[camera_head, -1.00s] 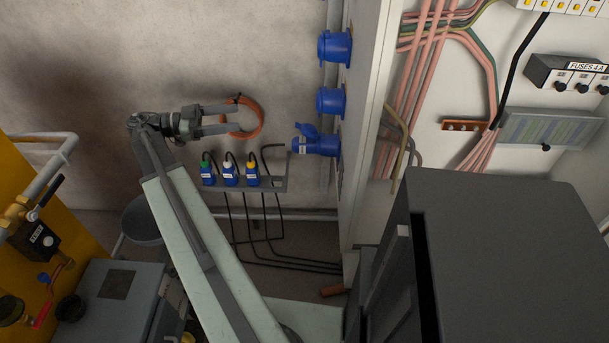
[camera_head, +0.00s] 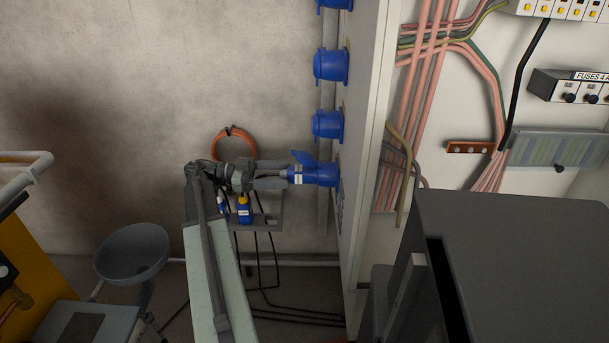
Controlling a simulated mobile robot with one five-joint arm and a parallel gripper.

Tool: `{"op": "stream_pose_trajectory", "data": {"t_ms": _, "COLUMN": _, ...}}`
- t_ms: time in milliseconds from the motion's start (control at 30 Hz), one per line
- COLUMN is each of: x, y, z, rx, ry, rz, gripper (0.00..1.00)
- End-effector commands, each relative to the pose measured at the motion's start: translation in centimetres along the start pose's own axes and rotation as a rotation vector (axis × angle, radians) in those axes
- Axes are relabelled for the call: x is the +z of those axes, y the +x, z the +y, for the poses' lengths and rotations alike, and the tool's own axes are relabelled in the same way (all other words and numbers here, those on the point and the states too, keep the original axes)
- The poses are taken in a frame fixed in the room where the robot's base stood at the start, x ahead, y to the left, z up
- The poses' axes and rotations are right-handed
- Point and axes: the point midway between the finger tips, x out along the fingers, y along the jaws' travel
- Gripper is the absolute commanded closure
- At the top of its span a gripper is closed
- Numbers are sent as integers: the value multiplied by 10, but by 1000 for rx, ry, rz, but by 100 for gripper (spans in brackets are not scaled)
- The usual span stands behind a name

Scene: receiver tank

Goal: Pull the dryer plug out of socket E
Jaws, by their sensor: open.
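The lowest visible blue socket (camera_head: 322,173) sticks out leftward from the cabinet's side, its flap raised. A blue plug (camera_head: 298,176) with a white label sits in it. I cannot read the socket's letter or the label. My gripper (camera_head: 286,174) points right, level with the plug. Its two fingers are apart, one higher and one lower, with the tips at the plug's rear end. I cannot tell whether they touch it. Something dark, perhaps the plug's cable, shows between the fingers.
More blue sockets (camera_head: 328,126) (camera_head: 331,66) line the cabinet side above. Below my gripper, a rack (camera_head: 270,222) holds a yellow-marked blue plug (camera_head: 244,211) and another partly hidden one. An orange coil (camera_head: 233,134) hangs behind on the wall. A grey box (camera_head: 520,250) stands front right.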

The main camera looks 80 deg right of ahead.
Motion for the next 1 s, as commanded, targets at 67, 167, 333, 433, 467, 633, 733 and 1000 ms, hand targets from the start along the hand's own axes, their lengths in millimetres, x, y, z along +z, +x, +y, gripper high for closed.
{"op": "stream_pose_trajectory", "data": {"t_ms": 67, "x": 0, "y": 14, "z": 2, "rx": 2, "ry": 0, "rz": 0, "gripper": 29}}
{"op": "stream_pose_trajectory", "data": {"t_ms": 167, "x": 0, "y": 29, "z": 2, "rx": 3, "ry": 0, "rz": 0, "gripper": 29}}
{"op": "stream_pose_trajectory", "data": {"t_ms": 333, "x": 0, "y": 52, "z": 1, "rx": 2, "ry": 0, "rz": 0, "gripper": 29}}
{"op": "stream_pose_trajectory", "data": {"t_ms": 433, "x": 0, "y": 61, "z": 1, "rx": 0, "ry": 0, "rz": 0, "gripper": 29}}
{"op": "stream_pose_trajectory", "data": {"t_ms": 467, "x": 0, "y": 63, "z": 1, "rx": 0, "ry": 0, "rz": 0, "gripper": 29}}
{"op": "stream_pose_trajectory", "data": {"t_ms": 633, "x": 0, "y": 70, "z": 0, "rx": -1, "ry": 0, "rz": 0, "gripper": 29}}
{"op": "stream_pose_trajectory", "data": {"t_ms": 733, "x": 0, "y": 71, "z": 0, "rx": -1, "ry": 0, "rz": 0, "gripper": 29}}
{"op": "stream_pose_trajectory", "data": {"t_ms": 1000, "x": 0, "y": 70, "z": 0, "rx": -1, "ry": 0, "rz": 0, "gripper": 29}}
